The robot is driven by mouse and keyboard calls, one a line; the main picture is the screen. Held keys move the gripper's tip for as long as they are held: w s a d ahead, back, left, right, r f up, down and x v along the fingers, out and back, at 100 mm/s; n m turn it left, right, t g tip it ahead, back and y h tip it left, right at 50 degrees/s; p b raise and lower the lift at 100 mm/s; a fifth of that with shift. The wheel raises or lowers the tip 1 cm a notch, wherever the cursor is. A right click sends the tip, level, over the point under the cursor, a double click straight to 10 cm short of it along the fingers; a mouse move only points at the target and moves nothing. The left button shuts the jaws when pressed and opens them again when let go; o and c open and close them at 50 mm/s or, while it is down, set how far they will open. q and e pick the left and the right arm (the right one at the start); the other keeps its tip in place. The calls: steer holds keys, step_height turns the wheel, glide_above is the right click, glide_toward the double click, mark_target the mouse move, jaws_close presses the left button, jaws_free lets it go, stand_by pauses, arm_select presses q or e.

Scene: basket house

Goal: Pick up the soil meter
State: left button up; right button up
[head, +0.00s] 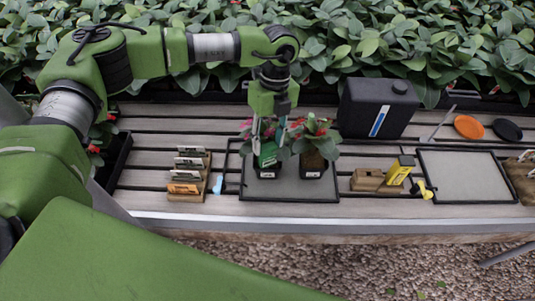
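A yellow and black device (400,170), which looks like the soil meter, leans at the right end of a small wooden block (368,180) on the slatted bench. My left gripper (270,138) points down over two potted plants on a grey tray, left of and apart from the device. Its two fingers show a gap. A green piece with white print (268,153) is at the fingertips, in front of the left plant; I cannot tell whether the fingers touch it. My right gripper is not in view.
The grey tray (290,190) holds a right potted plant (314,160). A black canister (378,108) stands behind. Card holders (189,176) are at left. An empty framed tray (463,177), an orange disc (468,127) and a black disc (507,130) are at right. Foliage lines the back.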

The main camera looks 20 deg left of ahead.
arm_select(q)
steer(key=shift+r, duration=0.2)
jaws_close()
step_height(320, 180, up, 10)
steer(key=b, duration=0.2)
steer(key=shift+f, duration=0.15)
